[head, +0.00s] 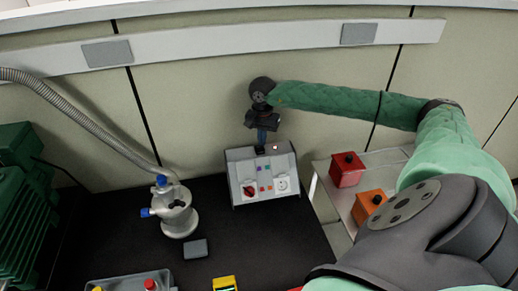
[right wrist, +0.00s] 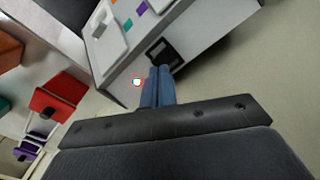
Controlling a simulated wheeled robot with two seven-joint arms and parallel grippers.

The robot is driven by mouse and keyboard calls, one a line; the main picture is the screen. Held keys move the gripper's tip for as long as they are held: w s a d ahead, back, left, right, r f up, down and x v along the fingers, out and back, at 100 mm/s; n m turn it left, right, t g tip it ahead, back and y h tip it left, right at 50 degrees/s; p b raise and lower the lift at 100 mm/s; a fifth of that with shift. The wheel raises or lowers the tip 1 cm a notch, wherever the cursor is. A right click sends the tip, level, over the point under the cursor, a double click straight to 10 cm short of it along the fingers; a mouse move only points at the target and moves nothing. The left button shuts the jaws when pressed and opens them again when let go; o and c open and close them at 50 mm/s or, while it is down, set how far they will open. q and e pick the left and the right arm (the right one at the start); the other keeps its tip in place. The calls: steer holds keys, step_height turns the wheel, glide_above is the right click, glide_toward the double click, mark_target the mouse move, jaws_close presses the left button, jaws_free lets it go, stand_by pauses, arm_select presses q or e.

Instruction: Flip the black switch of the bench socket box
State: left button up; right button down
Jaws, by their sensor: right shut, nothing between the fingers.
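The bench socket box (head: 248,172) is a light grey box on the dark bench, with a dark red rotary knob, small coloured buttons and a white socket on its front. Its black switch (head: 260,149) is on the top face and also shows in the right wrist view (right wrist: 167,51). A small lit lamp (head: 276,147) is beside it. My right gripper (head: 262,141) points down just above the switch, its blue fingers shut and empty. In the right wrist view its fingertips (right wrist: 159,70) are close to the switch; I cannot tell whether they touch. My left gripper is out of view.
A red box (head: 346,172) and an orange box (head: 369,207) stand on a white surface right of the socket box. A pale vessel (head: 177,216) with blue fittings and a grey hose stands left. A small grey block (head: 195,249) lies in front. The wall is close behind.

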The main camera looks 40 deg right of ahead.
mark_target(262, 148)
steer(key=shift+f+b, duration=0.75)
steer(key=shift+f, duration=0.1)
stand_by(0.8)
steer(key=shift+r, duration=0.15)
steer(key=shift+r+p, duration=0.5)
steer(key=shift+r, duration=2.85)
